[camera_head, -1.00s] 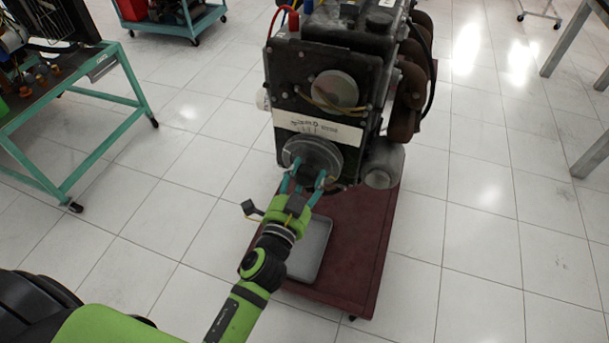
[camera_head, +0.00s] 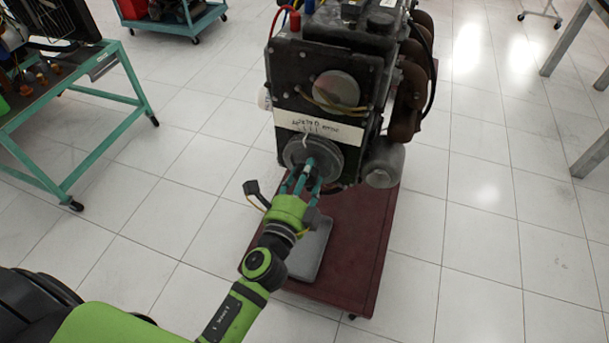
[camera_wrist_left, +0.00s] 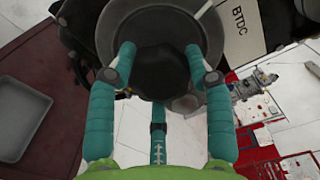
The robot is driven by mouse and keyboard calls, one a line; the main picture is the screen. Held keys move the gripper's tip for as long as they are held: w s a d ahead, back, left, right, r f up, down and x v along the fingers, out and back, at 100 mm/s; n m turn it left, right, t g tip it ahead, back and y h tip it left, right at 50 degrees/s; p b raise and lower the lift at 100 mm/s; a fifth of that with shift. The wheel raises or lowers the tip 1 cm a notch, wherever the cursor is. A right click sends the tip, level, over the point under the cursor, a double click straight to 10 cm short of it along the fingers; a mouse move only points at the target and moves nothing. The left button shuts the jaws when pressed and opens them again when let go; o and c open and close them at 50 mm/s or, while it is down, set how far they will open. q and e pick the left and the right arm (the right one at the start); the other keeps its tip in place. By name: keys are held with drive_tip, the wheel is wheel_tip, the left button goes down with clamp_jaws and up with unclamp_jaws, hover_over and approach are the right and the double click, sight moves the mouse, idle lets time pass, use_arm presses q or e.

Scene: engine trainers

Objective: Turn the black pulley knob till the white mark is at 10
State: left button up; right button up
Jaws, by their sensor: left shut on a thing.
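The grey pulley (camera_head: 335,155) is on the lower front of the engine, below a white scale label (camera_head: 345,132) whose numbers are too small to read. The white mark (camera_head: 305,142) is a short line at the pulley's upper rim, left of the label's middle. In the left wrist view the black knob (camera_wrist_left: 160,72) stands at the pulley's centre. My left gripper (camera_head: 311,168) is shut on the knob, with teal fingers on both sides. The wrist view also shows the white mark (camera_wrist_left: 204,9) and part of the label, reading BTDC (camera_wrist_left: 240,25).
The engine (camera_head: 330,60) stands on a dark red wheeled base (camera_head: 355,250). A grey tray (camera_head: 310,250) lies on it below my gripper. A green-framed cart (camera_head: 100,150) stands at the left.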

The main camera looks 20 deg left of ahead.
use_arm(q)
drive_tip(key=shift+d+r+m, duration=0.25)
drive_tip(key=shift+m, duration=0.45)
drive_tip(key=shift+f, duration=0.1)
drive_tip(key=o, duration=1.1)
drive_tip(key=shift+d+f, duration=0.1)
drive_tip(key=shift+o, duration=0.2)
drive_tip(key=shift+a+r, duration=0.2)
drive_tip(key=shift+r, duration=0.1)
drive_tip(key=r, duration=0.9)
drive_tip(key=shift+d+r, duration=0.2)
